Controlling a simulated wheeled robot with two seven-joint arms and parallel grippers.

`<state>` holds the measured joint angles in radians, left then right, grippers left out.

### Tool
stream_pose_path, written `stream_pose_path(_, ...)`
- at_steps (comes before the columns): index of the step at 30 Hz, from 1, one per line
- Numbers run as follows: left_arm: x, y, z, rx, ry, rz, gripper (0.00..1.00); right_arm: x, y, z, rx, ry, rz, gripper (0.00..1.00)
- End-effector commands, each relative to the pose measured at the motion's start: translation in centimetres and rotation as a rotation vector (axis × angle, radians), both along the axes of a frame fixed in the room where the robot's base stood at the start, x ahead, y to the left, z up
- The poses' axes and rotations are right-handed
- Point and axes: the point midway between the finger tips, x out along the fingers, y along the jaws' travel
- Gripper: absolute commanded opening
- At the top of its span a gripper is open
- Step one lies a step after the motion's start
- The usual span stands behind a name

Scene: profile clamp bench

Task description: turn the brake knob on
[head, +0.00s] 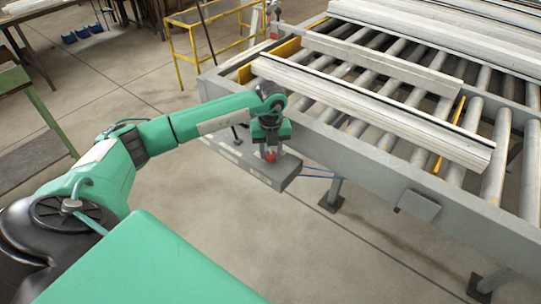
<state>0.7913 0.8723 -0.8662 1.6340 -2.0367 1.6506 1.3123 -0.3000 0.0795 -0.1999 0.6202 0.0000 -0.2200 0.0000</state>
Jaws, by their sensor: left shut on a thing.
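The brake knob (270,156) is a small red piece on top of a grey control box (284,181) at the side of the roller table. My left gripper (270,150) is right over the knob, pointing down, and is shut on it. The gripper hides the upper part of the knob, so I cannot tell which way it is turned. My right gripper is not in view.
The roller table (345,150) with long pale profiles (380,110) lying on its rollers fills the right side. A yellow rail (185,55) stands behind. A green-framed bench (45,115) is at the left. Open concrete floor lies in front of the table.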

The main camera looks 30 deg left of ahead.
Motion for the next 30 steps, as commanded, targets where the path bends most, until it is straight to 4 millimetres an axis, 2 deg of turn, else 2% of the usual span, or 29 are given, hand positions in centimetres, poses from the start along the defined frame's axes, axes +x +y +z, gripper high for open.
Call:
stream_pose_path(1, 0.1, 0.1, -0.3, 0.001, -0.004, -0.044, 0.12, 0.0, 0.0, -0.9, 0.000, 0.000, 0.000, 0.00)
stream_pose_path(15, 0.1, 0.1, -0.2, 0.001, -0.004, -0.482, 0.12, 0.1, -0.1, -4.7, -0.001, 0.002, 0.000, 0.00)
stream_pose_path(19, 0.1, 0.1, -0.2, 0.001, -0.003, -0.588, 0.12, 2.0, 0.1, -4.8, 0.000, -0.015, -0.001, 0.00)
stream_pose_path(30, 0.1, 0.1, 0.0, 0.001, -0.003, -0.786, 0.12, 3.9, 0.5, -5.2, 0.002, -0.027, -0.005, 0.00)
